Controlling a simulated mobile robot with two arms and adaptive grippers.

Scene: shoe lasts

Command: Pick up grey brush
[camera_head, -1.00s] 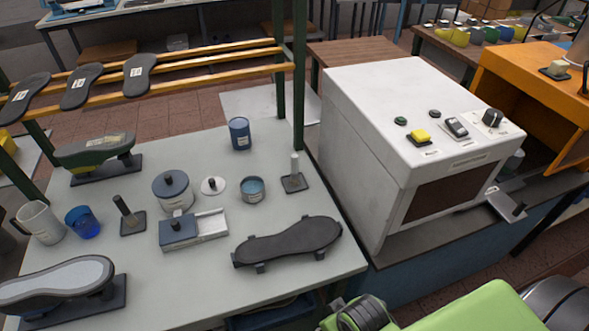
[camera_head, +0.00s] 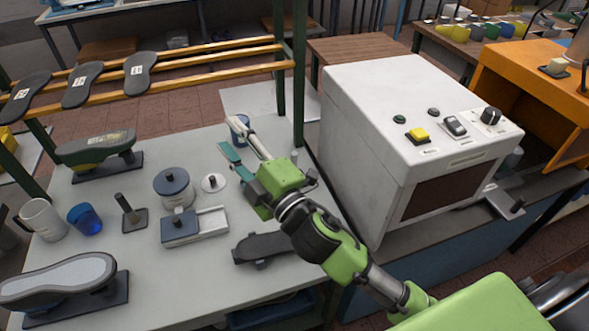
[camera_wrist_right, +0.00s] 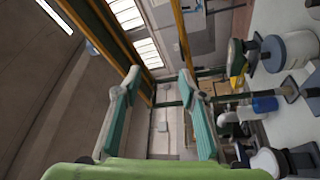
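My right gripper (camera_head: 228,135) reaches over the table from the right in the head view. Its two fingers are apart and nothing is between them; the right wrist view (camera_wrist_right: 158,82) also shows them open. A light grey upright handle on a dark square base, probably the grey brush (camera_head: 311,179), stands near the table's right edge. My right gripper and wrist hide most of it. A similar piece with a dark handle (camera_head: 128,212) stands at the left of the table. I cannot tell whether the gripper touches anything. My left gripper is not in view.
The table (camera_head: 190,285) holds a blue cup (camera_head: 84,218), a grey mug (camera_head: 43,219), a lidded pot (camera_head: 174,188) and a dark sole form (camera_head: 262,247) under my arm. A blue can (camera_head: 238,130) stands behind the fingers. A white machine (camera_head: 375,110) stands close on the right.

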